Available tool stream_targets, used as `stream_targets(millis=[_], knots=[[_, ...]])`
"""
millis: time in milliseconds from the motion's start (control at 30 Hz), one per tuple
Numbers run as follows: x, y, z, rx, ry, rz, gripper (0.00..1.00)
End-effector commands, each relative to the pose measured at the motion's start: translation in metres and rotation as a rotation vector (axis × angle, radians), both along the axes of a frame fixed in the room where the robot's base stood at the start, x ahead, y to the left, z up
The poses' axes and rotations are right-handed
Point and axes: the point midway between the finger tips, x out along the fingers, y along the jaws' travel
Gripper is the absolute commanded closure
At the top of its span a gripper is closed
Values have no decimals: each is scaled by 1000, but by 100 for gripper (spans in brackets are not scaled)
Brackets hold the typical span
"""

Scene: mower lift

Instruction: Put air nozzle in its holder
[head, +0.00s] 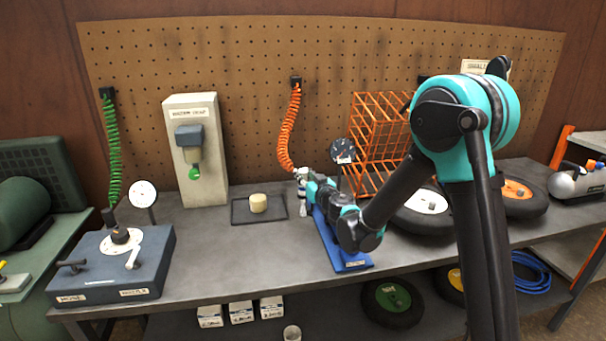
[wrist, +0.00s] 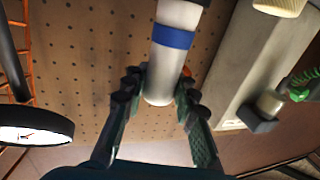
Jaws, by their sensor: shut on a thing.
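The air nozzle (wrist: 168,78), a pale grey cylinder with a blue band, is between the fingers of my gripper (wrist: 158,95) in the wrist view. The gripper is shut on it. In the head view the gripper (head: 304,187) is above the middle of the bench, at the lower end of an orange coiled hose (head: 290,125). Only a small white part of the nozzle (head: 303,209) shows there, below the fingers. I cannot tell for sure which thing is its holder. A blue-grey box (head: 112,270) with small labels stands at the left end of the bench.
A blue labelled tray (head: 347,259) lies below my arm, near a round gauge (head: 342,151). A dark tray (head: 241,212) holds a cream puck (head: 258,203). A pale dispenser (head: 199,150) stands behind. An orange rack (head: 380,125) and wheels are at right. The bench's front middle is clear.

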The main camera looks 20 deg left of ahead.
Motion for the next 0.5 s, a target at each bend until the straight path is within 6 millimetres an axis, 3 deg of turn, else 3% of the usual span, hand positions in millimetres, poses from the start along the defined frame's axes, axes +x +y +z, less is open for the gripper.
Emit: stream_targets(millis=[100,500], knots=[[0,0,0,0,0,0,63],[-4,-4,0,0,0,0,63]])
